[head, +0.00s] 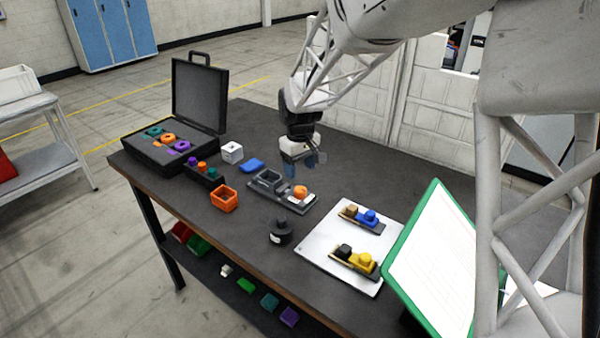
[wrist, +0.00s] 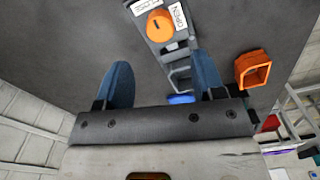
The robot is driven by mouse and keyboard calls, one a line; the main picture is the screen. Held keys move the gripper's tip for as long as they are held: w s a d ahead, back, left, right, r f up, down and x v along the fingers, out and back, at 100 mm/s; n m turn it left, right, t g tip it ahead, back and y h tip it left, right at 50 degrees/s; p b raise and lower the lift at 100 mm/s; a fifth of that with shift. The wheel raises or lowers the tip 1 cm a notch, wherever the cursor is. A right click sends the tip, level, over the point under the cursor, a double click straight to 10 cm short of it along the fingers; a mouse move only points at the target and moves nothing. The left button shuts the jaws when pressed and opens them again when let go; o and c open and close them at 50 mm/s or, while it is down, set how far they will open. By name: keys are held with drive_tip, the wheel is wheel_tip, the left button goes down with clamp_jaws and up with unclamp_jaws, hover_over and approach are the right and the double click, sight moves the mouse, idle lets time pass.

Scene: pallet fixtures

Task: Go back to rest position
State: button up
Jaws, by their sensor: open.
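My gripper (head: 301,168) hangs above the far side of the dark table, behind the grey fixture (head: 262,186) with the orange knob (head: 300,192). Its two blue fingers stand apart with nothing between them. In the wrist view my gripper (wrist: 160,85) is open, and the fixture's orange knob (wrist: 160,25) shows beyond the fingertips, between labels reading OPEN and CLOSE. The fingers do not appear to touch the fixture.
Around the fixture are an orange open box (head: 224,199), a blue piece (head: 251,166), a white cube (head: 232,152) and a black cylinder (head: 280,234). A white plate (head: 318,248) carries two small pallets. A black case (head: 200,95) stands open at left; a green-framed board (head: 436,262) is at right.

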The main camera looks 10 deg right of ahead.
drive_tip(key=shift+s+r, duration=0.1)
idle(0.3)
drive_tip(key=s+d+r+m+t, duration=0.1)
drive_tip(key=s+d+r+m, duration=0.15)
drive_tip(key=s+r, duration=0.45)
drive_tip(key=s+d+r+m, duration=0.1)
drive_tip(key=s+d+r, duration=0.15)
drive_tip(key=s, duration=0.85)
drive_tip(key=s+d+m+t, duration=0.1)
drive_tip(key=s+d+m, duration=0.1)
drive_tip(key=s, duration=1.6)
drive_tip(key=shift+s+d+r+m+t, duration=0.15)
drive_tip(key=shift+s+d+m+t, duration=0.15)
drive_tip(key=shift+d+m, duration=0.15)
